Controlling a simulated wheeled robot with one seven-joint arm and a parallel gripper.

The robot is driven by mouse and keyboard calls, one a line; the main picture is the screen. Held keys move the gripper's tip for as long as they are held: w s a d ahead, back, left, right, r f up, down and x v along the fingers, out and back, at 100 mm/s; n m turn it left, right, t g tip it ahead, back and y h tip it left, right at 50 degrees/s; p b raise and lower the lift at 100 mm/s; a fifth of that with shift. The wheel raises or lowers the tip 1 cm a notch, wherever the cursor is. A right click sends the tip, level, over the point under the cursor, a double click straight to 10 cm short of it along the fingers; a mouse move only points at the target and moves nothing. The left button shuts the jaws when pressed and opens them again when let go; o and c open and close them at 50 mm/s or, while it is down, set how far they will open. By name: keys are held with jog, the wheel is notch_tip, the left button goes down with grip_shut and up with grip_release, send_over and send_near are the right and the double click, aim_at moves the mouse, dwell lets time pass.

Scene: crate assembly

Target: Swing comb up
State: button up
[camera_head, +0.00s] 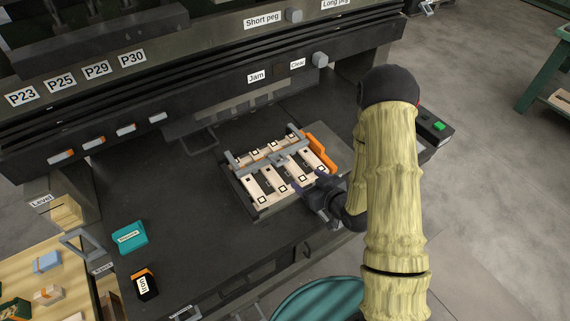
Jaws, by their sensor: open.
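A dark jig (262,213) sits on the black machine table, with several pale wooden slats (262,201) side by side in it. A grey bar, which looks like the comb (276,159), lies low across the slats. Grey uprights stand at its left and back right. An orange part (320,152) is at the jig's right end. My gripper (309,188) is at the jig's front right, close to the slats and in front of the grey bar. It is open. Its fingertips are small and dark here, and I cannot tell whether they touch anything. My arm hides the area to the right.
A teal box (129,237) and a black-orange item labelled Iron (145,284) lie at the left front. A green button box (436,126) is at right. The table left of the jig is clear.

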aim_at(283, 162)
jog(key=p+x, duration=0.2)
jog(key=x, duration=1.2)
jog(key=shift+w+p, duration=0.1)
jog(key=shift+p, duration=0.25)
jog(key=shift+c, duration=0.5)
jog(key=c, duration=1.3)
jog(key=shift+r, duration=0.15)
